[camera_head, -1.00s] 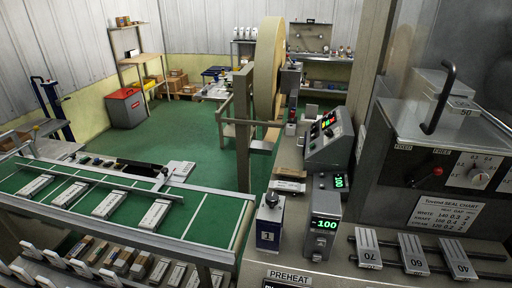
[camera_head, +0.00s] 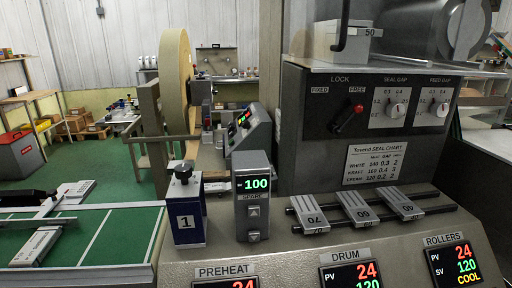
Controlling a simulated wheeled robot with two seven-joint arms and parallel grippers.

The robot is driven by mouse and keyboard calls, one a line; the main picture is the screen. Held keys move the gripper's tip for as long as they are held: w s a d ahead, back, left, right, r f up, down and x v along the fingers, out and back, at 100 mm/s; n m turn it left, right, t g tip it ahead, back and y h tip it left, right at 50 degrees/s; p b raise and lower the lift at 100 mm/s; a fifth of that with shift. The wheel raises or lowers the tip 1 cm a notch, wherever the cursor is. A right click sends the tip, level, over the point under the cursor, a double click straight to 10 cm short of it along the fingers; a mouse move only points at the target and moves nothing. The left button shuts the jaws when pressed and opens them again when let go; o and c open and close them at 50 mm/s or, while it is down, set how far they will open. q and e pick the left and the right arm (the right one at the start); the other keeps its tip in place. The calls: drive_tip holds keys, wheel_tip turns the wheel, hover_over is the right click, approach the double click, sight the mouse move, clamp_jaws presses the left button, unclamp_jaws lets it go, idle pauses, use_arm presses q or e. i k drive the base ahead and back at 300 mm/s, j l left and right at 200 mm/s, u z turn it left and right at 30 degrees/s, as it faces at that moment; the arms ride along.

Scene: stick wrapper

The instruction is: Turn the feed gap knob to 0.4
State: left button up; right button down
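Further left is the lock lever (camera_head: 348,119), with a red end tilted up and right, toward the FREE label. Neither of my grippers shows in the head view.
A seal chart (camera_head: 374,165) is fixed below the panel. Numbered grey blocks (camera_head: 357,208) lie on rails in front. A display box reading 100 (camera_head: 253,195) and a blue box marked 1 (camera_head: 188,210) stand left. The space before the knobs looks clear.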

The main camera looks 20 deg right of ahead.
sight(439, 110)
drive_tip(key=z, duration=1.55)
